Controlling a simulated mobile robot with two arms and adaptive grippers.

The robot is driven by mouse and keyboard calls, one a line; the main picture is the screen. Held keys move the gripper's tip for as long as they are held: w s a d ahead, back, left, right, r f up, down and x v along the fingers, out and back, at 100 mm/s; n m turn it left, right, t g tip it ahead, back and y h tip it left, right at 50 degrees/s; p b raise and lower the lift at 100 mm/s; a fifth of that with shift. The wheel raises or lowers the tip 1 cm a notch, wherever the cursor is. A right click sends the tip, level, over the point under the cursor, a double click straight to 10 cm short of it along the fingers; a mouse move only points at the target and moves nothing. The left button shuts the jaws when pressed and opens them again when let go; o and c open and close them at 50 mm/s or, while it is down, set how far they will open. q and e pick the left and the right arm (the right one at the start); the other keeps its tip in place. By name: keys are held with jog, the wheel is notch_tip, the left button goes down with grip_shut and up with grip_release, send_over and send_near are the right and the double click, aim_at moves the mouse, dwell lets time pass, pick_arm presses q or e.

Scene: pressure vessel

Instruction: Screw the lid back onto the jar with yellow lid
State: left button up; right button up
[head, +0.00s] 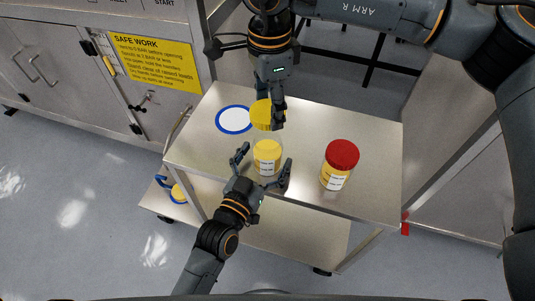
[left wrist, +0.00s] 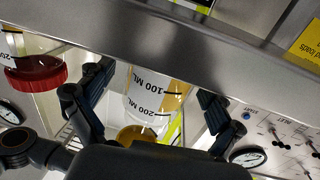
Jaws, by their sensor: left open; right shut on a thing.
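A clear jar with yellow contents and a white label (head: 267,160) stands upright on the metal cart top. In the left wrist view the jar (left wrist: 152,95) shows its 100 ML and 200 ML marks between my fingers. The yellow lid (head: 264,113) is just above the jar's mouth; whether it touches the rim I cannot tell. My right gripper (head: 277,108) comes down from above and is shut on the lid. My left gripper (head: 264,168) is open, with one finger on each side of the jar's near side. It also shows in the left wrist view (left wrist: 150,100).
A jar with a red lid (head: 342,154) stands to the right on the cart top (head: 375,135). A white disc with a blue rim (head: 234,119) lies at the back left. A blue-and-yellow item (head: 178,192) is on the lower shelf.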

pick_arm(q)
jog(key=shift+w+d, duration=0.3)
jog(key=shift+w, duration=0.3)
jog(key=shift+c, duration=0.5)
jog(key=c, duration=1.7)
pick_arm(e)
send_over(269, 138)
jog(key=shift+w+f, duration=0.1)
jog(key=shift+f, duration=2.4)
jog(key=shift+f, duration=0.85)
jog(key=shift+f, duration=0.55)
